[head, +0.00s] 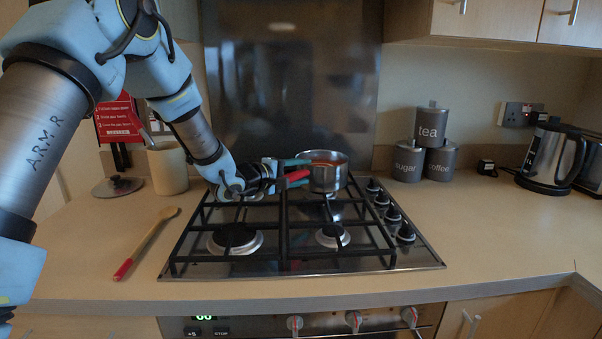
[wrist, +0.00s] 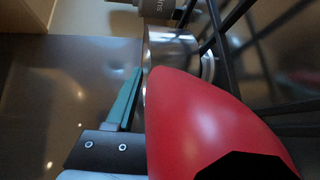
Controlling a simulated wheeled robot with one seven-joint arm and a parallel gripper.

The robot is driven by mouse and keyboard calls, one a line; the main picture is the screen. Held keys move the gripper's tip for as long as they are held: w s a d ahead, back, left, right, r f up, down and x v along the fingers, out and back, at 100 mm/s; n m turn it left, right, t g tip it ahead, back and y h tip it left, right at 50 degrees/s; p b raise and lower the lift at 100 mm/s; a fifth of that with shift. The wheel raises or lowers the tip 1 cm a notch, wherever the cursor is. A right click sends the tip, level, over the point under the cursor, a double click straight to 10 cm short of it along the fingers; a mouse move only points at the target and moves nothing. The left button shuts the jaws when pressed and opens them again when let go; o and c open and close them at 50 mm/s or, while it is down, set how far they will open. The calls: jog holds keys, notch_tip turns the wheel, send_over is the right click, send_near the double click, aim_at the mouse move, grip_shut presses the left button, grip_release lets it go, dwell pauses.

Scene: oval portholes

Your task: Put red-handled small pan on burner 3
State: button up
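The small metal pan (head: 329,178) sits at the back right of the hob, with reddish contents and its red handle (head: 297,175) pointing left. My gripper (head: 302,173) is at the handle, with one teal finger on either side of it. A gap shows between the upper finger and the handle, so it looks open around the handle. In the wrist view the red handle (wrist: 195,125) fills the middle, with the pan's side (wrist: 172,48) beyond it. One finger (wrist: 124,102) shows left of the handle; the other is hidden. No burner numbers are readable.
The front left burner (head: 235,238) and front right burner (head: 332,235) are bare under black grates. Knobs (head: 393,215) line the hob's right side. A wooden spoon (head: 146,243), a lid (head: 117,186) and a utensil pot (head: 167,168) are left; canisters (head: 408,161) and a kettle (head: 550,157) are right.

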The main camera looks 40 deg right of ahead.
jog(key=shift+a+r, duration=0.1)
jog(key=a+r+b, duration=0.2)
jog(key=a, duration=0.9)
jog(key=shift+a, duration=0.3)
jog(key=shift+s+r, duration=0.1)
